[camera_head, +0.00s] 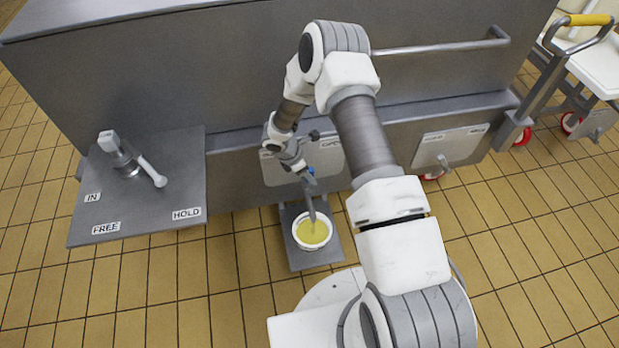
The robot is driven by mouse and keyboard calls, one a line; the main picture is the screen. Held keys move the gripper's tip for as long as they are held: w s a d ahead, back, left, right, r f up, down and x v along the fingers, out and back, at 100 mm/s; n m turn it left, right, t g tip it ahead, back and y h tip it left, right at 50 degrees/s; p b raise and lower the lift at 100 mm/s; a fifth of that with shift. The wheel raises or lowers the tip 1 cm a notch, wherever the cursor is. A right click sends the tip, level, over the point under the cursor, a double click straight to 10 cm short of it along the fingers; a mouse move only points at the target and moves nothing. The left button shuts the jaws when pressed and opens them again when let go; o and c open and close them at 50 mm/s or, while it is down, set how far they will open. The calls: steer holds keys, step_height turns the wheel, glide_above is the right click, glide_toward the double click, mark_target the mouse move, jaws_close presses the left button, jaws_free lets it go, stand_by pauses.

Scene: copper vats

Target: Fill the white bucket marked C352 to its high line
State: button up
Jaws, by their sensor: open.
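A small white bucket (298,232) stands upright on a grey metal plate (303,262) at the foot of the vat. Yellow liquid (313,233) shows inside it. Its marking and its high line cannot be read from here. A grey, narrow upright piece (310,203) reaches down over the bucket; I cannot tell whether it is a spout or a stream. My gripper (306,173) is above the bucket, in front of a labelled pale panel, beside a small blue part. The jaws are open; whether they touch anything is hard to see.
A grey shelf (100,225) at the left bears IN, FREE and HOLD labels and a white-handled lever (152,172). Another panel (455,140) with a tap (446,163) is at the right. A wheeled cart (590,60) stands far right. The tiled floor is otherwise clear.

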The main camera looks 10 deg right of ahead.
steer(key=shift+x, duration=0.75)
jaws_close()
stand_by(0.9)
